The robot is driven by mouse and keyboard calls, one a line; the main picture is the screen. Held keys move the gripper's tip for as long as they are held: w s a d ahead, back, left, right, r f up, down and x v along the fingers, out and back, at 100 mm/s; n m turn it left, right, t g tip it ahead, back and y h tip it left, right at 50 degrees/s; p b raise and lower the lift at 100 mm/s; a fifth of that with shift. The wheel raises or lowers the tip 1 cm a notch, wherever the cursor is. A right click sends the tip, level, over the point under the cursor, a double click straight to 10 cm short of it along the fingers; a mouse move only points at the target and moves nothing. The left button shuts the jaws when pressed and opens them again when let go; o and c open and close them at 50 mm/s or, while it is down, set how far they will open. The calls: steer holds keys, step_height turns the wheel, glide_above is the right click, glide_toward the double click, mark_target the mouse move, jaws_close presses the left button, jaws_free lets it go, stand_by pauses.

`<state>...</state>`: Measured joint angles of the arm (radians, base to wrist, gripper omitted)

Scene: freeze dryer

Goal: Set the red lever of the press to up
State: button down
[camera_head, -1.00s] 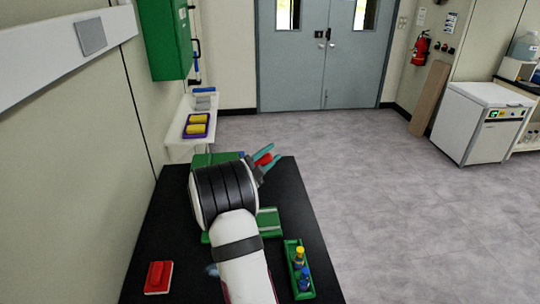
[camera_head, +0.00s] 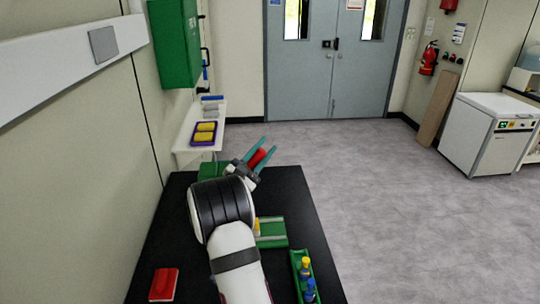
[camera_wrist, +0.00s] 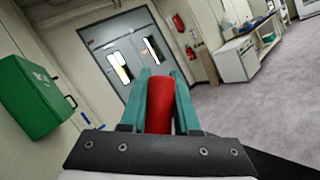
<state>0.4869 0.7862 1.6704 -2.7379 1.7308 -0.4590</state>
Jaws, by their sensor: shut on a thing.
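The red lever (camera_wrist: 160,104) of the press stands between the teal fingers of my gripper (camera_wrist: 160,85) in the wrist view. My gripper is shut on it. In the head view, my gripper (camera_head: 262,150) is above the far part of the black table, with the red lever (camera_head: 257,157) between its fingers and pointing up and to the right. The green press (camera_head: 270,232) is on the table, largely hidden behind my arm.
A green rack (camera_head: 296,268) with yellow and blue bottles is at the table's front right. A red block (camera_head: 163,284) lies front left. A white shelf (camera_head: 183,143) with a purple tray stands beyond the table. A green wall cabinet (camera_head: 176,45) is upper left.

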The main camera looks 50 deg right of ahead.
steer(key=shift+w+a+r+n+h, duration=0.3)
steer(key=shift+a+r+n, duration=0.05)
steer(key=shift+n, duration=0.15)
steer(key=c, duration=0.6)
jaws_free()
steer(key=shift+c, duration=0.2)
steer(key=v, duration=1.5)
steer(key=shift+s+a+f, duration=0.15)
steer(key=shift+s+a, duration=0.1)
steer(key=shift+a, duration=0.1)
